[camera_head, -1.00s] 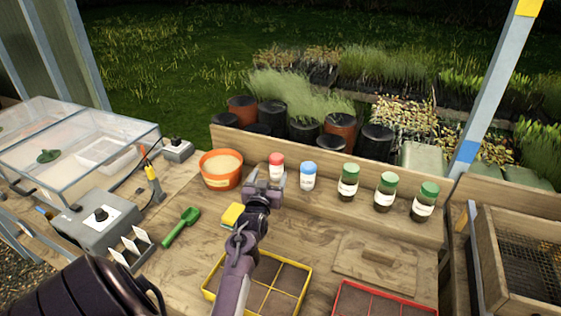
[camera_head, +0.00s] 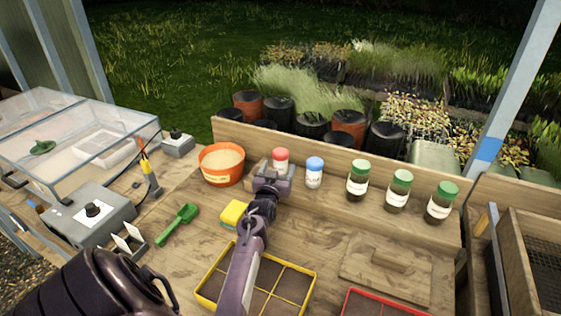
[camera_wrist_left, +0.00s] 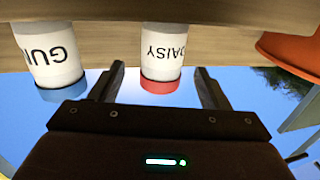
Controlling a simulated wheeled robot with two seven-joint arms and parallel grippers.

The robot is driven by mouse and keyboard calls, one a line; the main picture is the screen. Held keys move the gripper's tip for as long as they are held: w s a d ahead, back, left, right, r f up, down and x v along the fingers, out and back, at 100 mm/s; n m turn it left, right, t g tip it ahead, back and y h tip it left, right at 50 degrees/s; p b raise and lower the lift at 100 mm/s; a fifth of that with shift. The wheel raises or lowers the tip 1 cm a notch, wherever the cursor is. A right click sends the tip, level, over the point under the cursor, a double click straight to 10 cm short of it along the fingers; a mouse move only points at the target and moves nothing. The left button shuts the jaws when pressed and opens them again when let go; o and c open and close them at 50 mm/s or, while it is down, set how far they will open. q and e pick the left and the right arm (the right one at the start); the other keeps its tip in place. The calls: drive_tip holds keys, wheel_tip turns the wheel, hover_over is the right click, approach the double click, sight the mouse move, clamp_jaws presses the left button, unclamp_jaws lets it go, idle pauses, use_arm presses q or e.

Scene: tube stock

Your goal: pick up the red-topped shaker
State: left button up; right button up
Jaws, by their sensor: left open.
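The red-topped shaker (camera_head: 281,156) stands upright on the bench by the back board, its lower part hidden behind my left gripper (camera_head: 273,176). In the left wrist view, which is upside down, the shaker (camera_wrist_left: 163,50) has a white body lettered DAISY and a red cap. My left gripper's two fingers (camera_wrist_left: 162,75) are open, one to each side of the cap. I cannot tell how far the shaker is between them; neither finger visibly touches it. My right gripper is not in view.
A blue-topped shaker (camera_head: 314,172) stands close on the right, then several green-topped jars (camera_head: 358,180). An orange pot (camera_head: 221,165) stands on the left. A yellow sponge (camera_head: 234,212), green scoop (camera_head: 178,223) and yellow-rimmed tray (camera_head: 208,279) lie nearer.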

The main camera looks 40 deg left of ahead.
sight(279, 164)
use_arm(q)
drive_tip(key=x, duration=0.3)
drive_tip(key=shift+w+a+f, duration=0.1)
drive_tip(key=shift+a, duration=0.1)
drive_tip(key=shift+c, duration=0.5)
drive_tip(key=c, duration=1)
